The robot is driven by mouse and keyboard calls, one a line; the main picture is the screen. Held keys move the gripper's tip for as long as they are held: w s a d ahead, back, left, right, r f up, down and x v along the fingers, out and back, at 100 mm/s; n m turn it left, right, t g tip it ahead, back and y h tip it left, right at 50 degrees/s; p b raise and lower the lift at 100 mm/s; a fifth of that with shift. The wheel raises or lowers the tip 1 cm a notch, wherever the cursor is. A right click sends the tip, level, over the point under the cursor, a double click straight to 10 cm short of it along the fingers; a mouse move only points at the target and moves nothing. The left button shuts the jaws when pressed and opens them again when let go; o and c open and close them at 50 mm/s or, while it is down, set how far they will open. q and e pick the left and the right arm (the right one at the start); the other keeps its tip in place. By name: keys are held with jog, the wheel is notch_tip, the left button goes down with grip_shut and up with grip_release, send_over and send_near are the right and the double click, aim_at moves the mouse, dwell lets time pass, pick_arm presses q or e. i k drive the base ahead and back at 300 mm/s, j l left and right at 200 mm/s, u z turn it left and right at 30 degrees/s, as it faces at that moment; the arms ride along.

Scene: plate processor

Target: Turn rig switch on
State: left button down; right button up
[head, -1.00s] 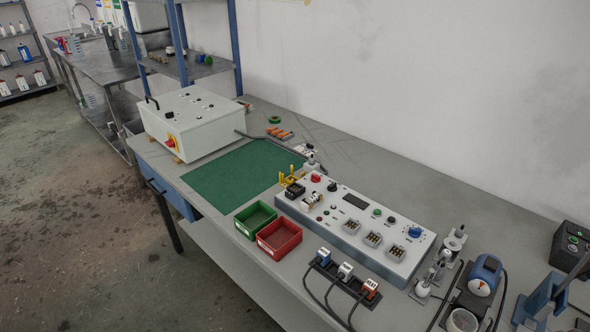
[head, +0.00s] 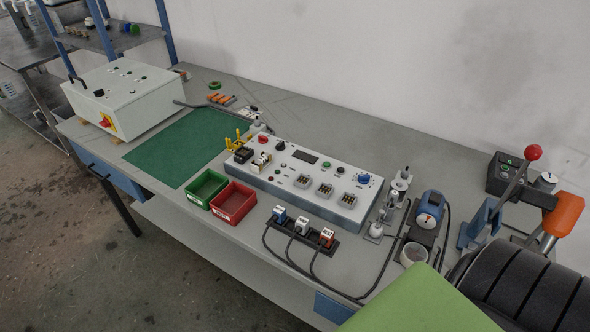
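The rig (head: 295,201) is a long grey-white panel box on the workbench. Its top carries a dark display (head: 305,157), a blue knob (head: 364,179), a red knob (head: 262,139), several small buttons and several square sockets. Which of these is the rig switch I cannot tell. A separate white control box (head: 137,97) at the left has a red and yellow rotary switch (head: 106,122) on its front face. Neither of my grippers shows in the head view.
Green (head: 205,187) and red (head: 233,202) bins sit in front of the rig. Cabled plugs (head: 303,227) lie along the bench's front. A green mat (head: 172,149) lies bare at the left. A red-knobbed lever (head: 533,153) and a green-topped seat-like object (head: 420,304) are at the right.

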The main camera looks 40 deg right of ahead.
aim_at(263, 139)
jog(key=i+j, duration=0.3)
jog(key=i, duration=0.2)
jog(key=i+j+z, duration=0.1)
jog(key=i+j, duration=0.15)
jog(key=i, duration=0.25)
